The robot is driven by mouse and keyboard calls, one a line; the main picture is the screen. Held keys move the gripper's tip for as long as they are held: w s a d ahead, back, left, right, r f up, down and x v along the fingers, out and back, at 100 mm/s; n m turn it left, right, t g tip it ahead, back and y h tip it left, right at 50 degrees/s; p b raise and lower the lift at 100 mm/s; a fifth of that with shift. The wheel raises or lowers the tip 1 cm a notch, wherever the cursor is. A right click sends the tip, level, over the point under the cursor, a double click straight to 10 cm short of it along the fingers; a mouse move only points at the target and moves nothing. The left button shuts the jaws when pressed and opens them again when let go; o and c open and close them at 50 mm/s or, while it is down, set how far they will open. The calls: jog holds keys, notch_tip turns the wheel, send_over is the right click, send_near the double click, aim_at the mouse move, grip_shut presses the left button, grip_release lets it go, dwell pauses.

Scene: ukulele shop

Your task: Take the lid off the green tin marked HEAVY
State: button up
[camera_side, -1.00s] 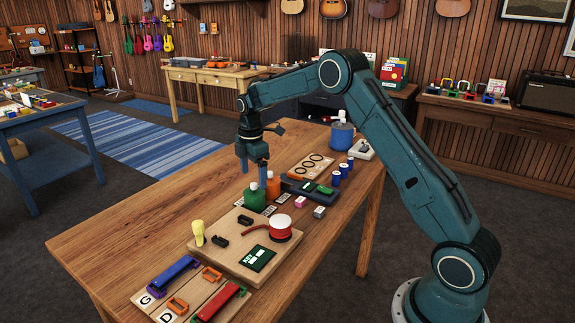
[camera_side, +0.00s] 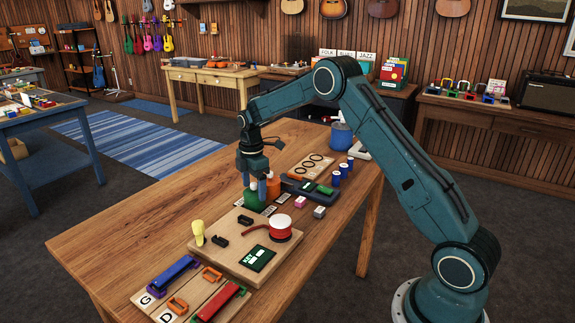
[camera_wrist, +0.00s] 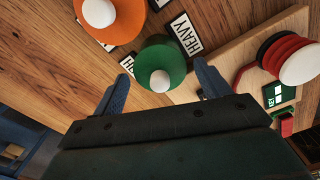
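The green tin (camera_side: 255,204) stands on the wooden table, with a round green top and a white knob. In the wrist view the green tin (camera_wrist: 166,57) lies between my fingers, its white knob (camera_wrist: 160,81) facing the camera. The card reading HEAVY (camera_wrist: 187,34) lies beside it. My gripper (camera_side: 256,184) points down over the green tin. In the wrist view my gripper (camera_wrist: 162,71) is open, with a finger on each side of the knob and nothing held. I cannot tell whether a finger touches the lid.
An orange tin (camera_side: 274,186) with a white knob stands close beside the green one. A wooden board (camera_side: 225,249) with a red-and-white spool (camera_side: 280,228) lies just in front. A dark tray (camera_side: 318,200) and blue cylinders (camera_side: 336,178) are to the right. The table's left part is clear.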

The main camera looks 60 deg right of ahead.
jog(key=c, duration=0.7)
jog(key=shift+r, duration=0.2)
notch_tip(320, 180, up, 20)
jog(key=shift+f, duration=0.15)
dwell(0.7)
